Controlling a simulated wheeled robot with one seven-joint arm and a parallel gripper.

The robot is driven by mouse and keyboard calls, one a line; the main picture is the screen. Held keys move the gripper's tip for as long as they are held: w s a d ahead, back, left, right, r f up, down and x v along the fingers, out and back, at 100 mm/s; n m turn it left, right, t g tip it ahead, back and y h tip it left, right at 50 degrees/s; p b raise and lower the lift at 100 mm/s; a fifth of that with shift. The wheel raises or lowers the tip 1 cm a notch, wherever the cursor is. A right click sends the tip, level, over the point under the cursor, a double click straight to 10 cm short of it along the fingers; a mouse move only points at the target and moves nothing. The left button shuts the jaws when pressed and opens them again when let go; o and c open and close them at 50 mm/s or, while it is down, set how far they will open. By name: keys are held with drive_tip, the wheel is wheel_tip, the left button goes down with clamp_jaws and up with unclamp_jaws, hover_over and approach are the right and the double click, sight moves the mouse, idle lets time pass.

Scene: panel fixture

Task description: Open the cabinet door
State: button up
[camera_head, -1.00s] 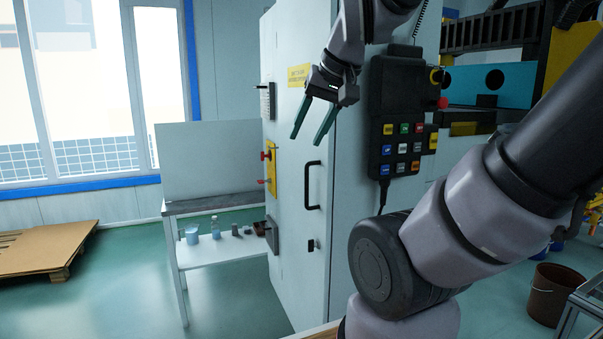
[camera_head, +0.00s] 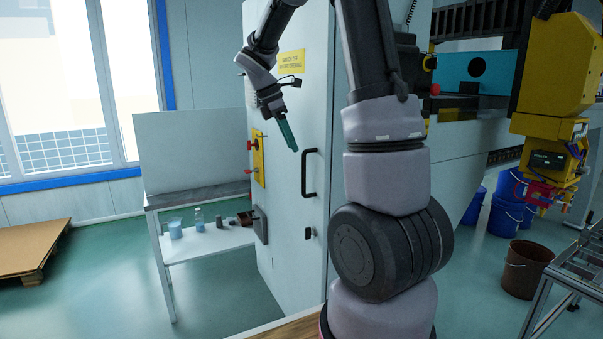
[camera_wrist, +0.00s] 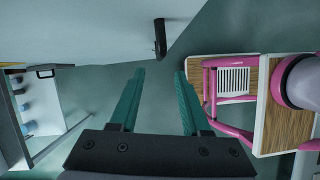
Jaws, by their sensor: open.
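The cabinet door (camera_head: 285,215) is a tall pale panel and looks shut. Its black bar handle (camera_head: 308,173) stands upright near the door's right edge. My gripper (camera_head: 292,148) is beside the handle, a little above and left of it in the head view, pointing down. In the wrist view, my gripper (camera_wrist: 159,75) shows two teal fingers apart with nothing between them. A dark handle (camera_wrist: 159,38) shows beyond the fingertips there, apart from them, on the pale door surface.
A yellow plate with red knobs (camera_head: 258,160) is on the cabinet's left part. A side table (camera_head: 175,203) with small containers stands left. A brown bucket (camera_head: 525,268) and a yellow machine (camera_head: 560,70) are at right. My arm hides part of the cabinet.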

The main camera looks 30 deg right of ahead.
hover_over(303, 192)
drive_tip(key=f, duration=0.9)
drive_tip(key=shift+w+d+f, duration=0.2)
drive_tip(key=shift+w+f, duration=0.05)
drive_tip(key=shift+f, duration=0.05)
drive_tip(key=shift+c, duration=0.4)
clamp_jaws()
idle(0.5)
